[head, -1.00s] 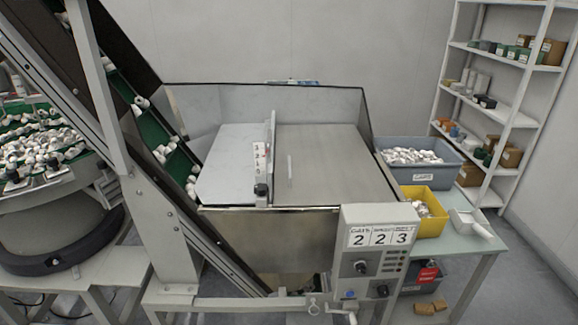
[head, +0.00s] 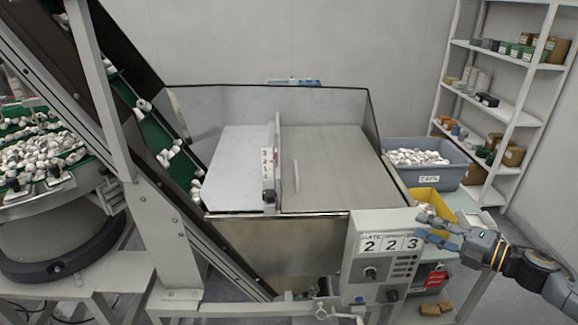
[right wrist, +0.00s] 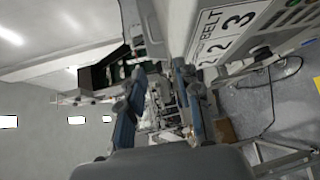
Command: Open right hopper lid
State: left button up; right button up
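The hopper's right lid (head: 340,160) is a flat grey metal panel lying closed, with a slim upright handle (head: 296,176) near its left edge. The left lid (head: 236,172) lies flat beside it, past a raised divider (head: 273,165). My right gripper (head: 424,227) has come in from the lower right, in front of the control box's right edge. It is well to the right of the handle and touches neither lid. Its two fingers are spread and empty in the right wrist view (right wrist: 160,85). My left gripper is not in view.
The control box (head: 360,268) with number cards is at the hopper's front right; it is close by in the right wrist view (right wrist: 200,42). A grey-blue bin of caps (head: 452,176) and a yellow bin (head: 434,199) stand right. The inclined conveyor (head: 150,130) runs along the left.

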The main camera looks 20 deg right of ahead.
aim_at(323, 168)
jog(key=i+j, duration=0.65)
jog(key=i, duration=0.1)
